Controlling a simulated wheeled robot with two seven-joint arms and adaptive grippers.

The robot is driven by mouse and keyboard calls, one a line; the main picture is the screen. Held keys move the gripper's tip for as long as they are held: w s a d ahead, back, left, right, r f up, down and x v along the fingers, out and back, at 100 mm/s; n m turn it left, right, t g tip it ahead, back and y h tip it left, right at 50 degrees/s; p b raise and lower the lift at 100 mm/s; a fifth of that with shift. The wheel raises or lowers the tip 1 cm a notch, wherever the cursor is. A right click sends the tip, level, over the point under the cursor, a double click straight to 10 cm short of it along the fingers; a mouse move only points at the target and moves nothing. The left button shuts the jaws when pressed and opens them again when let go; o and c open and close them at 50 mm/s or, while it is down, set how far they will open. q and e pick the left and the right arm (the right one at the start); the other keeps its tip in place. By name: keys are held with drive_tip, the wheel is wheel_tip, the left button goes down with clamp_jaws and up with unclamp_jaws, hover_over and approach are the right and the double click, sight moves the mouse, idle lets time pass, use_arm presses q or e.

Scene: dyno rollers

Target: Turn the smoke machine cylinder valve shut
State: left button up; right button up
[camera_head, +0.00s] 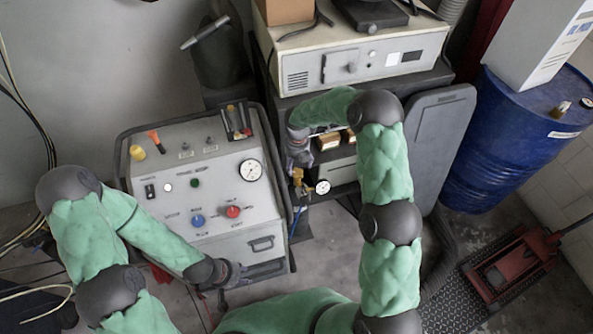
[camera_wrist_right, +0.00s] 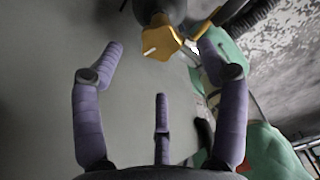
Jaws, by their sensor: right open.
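In the head view, a brass valve (camera_head: 298,177) with a small round white gauge (camera_head: 322,187) sits right of the grey smoke machine (camera_head: 230,185). My right gripper (camera_head: 300,160) is just above it, pointing down. In the right wrist view, my right gripper (camera_wrist_right: 163,65) is open with its purple fingers apart. A yellow-brass valve part (camera_wrist_right: 160,44) under a dark rounded body shows between and beyond the fingertips; contact cannot be told. The cylinder body is not clearly seen. My left gripper (camera_head: 230,274) is low at the front of the smoke machine, its fingers too small to judge.
The smoke machine has a large gauge (camera_head: 250,170), a blue knob (camera_head: 197,221) and a red knob (camera_head: 232,211). Another instrument (camera_head: 355,65) stands on a dark cart behind. A blue drum (camera_head: 510,130) and a red floor jack (camera_head: 515,262) are at right. Cables hang at left.

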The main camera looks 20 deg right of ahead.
sight(297, 172)
drive_tip(key=shift+f+b, duration=0.4)
drive_tip(key=shift+f, duration=1.9)
drive_tip(key=c, duration=1.2)
